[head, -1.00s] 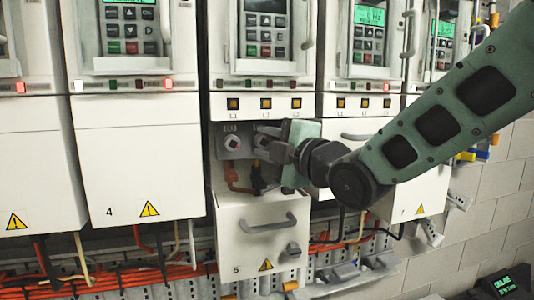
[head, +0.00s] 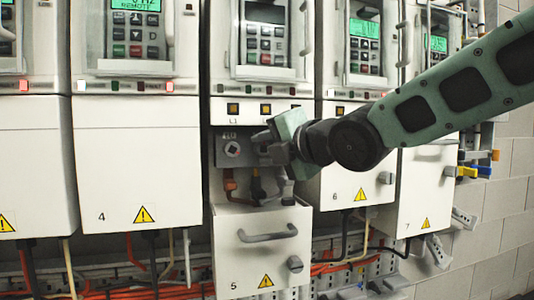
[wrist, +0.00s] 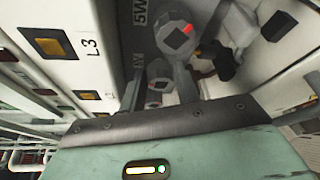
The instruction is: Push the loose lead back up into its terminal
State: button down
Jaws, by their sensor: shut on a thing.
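The opened unit 5 shows a grey terminal block (head: 232,150) under its row of amber squares. My gripper (head: 264,144) is at the right side of this block. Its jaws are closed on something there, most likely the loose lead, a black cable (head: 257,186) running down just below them. The held part is mostly hidden by the jaws. An orange lead (head: 230,186) runs up to the block left of it. In the wrist view a round terminal (wrist: 176,36) with a red mark stands beside the label 5W, ahead of my gripper (wrist: 165,85).
The unit's cover (head: 262,250) hangs lowered below the terminals, with a handle (head: 267,235). Closed units stand on both sides, unit 4 (head: 140,165) left and unit 6 (head: 345,187) right. Orange cables (head: 130,292) run along the bottom.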

dwell(0.3)
jog(key=c, duration=1.1)
grip_release()
jog(key=shift+r, duration=0.1)
